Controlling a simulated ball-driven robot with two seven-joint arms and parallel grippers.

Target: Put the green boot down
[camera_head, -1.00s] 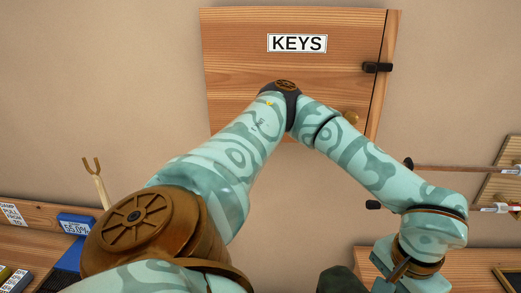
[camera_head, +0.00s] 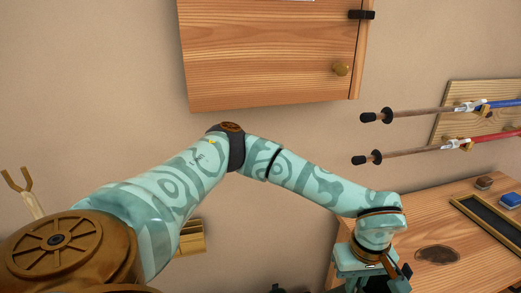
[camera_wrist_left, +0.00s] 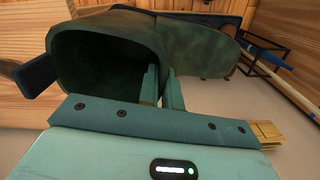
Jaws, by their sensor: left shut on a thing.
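The green boot (camera_wrist_left: 105,58) fills the upper left of the left wrist view, dark and mottled, with its wide opening towards the camera. The fingers of my left gripper (camera_wrist_left: 162,88) are shut on the edge of its opening. In the head view my left gripper (camera_head: 372,276) is at the lower right, in front of the wooden desk, pointing down; its fingertips are cut off. I cannot tell the boot in the head view, nor whether it touches anything below. My right gripper is out of view.
A wooden cabinet (camera_head: 265,55) is on the wall, with a brass box (camera_head: 191,237) below.

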